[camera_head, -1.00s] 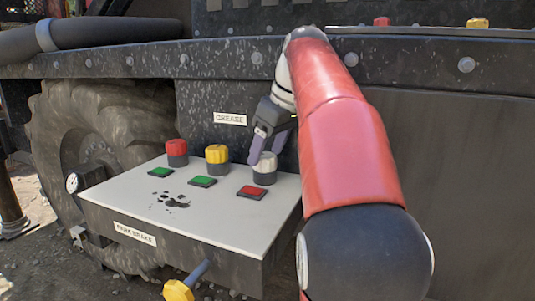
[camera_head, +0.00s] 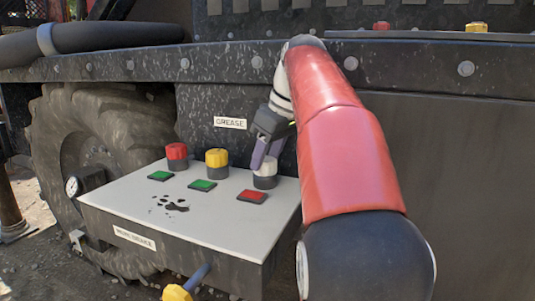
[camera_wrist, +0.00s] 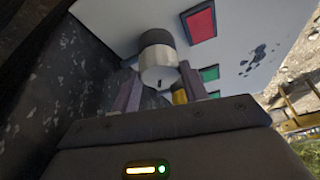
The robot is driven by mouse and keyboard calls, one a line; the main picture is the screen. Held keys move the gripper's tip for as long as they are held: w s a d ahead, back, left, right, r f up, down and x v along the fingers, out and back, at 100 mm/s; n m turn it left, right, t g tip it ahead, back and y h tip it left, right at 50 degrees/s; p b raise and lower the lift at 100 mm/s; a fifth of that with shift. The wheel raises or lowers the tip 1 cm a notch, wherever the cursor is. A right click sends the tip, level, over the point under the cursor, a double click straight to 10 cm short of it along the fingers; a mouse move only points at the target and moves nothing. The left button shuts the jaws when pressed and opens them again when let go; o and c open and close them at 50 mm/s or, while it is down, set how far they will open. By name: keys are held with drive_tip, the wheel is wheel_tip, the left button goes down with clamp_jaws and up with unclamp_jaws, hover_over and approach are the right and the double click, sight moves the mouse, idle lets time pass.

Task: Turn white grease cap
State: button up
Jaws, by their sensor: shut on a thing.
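The white grease cap (camera_head: 265,165) stands on a dark round base at the right back of the light panel (camera_head: 225,223). My gripper (camera_head: 266,153) comes down on it from above, and its purple fingers reach the cap. In the wrist view my gripper (camera_wrist: 159,73) has one finger on each side of the white cap (camera_wrist: 159,75), shut on it. A small dark mark shows on the cap's end face. A red cap (camera_head: 177,151) and a yellow cap (camera_head: 217,157) stand to the left in the same row.
Two green squares (camera_head: 203,185) and a red square (camera_head: 251,196) lie flat in front of the caps. A "GREASE" label (camera_head: 230,123) is on the dark wall behind. A yellow-knobbed lever (camera_head: 177,293) sticks out in front. A large tyre (camera_head: 95,140) stands at the left.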

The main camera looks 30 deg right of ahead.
drive_tip(key=m, duration=0.2)
drive_tip(key=m+h+p, duration=0.1)
drive_tip(key=m, duration=0.1)
drive_tip(key=m+h+p, duration=0.1)
drive_tip(key=shift+a+r+m, duration=0.15)
drive_tip(key=shift+a+m, duration=0.1)
drive_tip(key=shift+m, duration=0.15)
drive_tip(key=shift+m+h+p, duration=0.9)
drive_tip(key=shift+m+p, duration=0.3)
drive_tip(key=shift+m, duration=1.1)
drive_tip(key=o, duration=1)
drive_tip(key=p+v, duration=0.2)
drive_tip(key=v, duration=0.5)
drive_tip(key=shift+a+r, duration=0.2)
drive_tip(key=shift+r, duration=0.1)
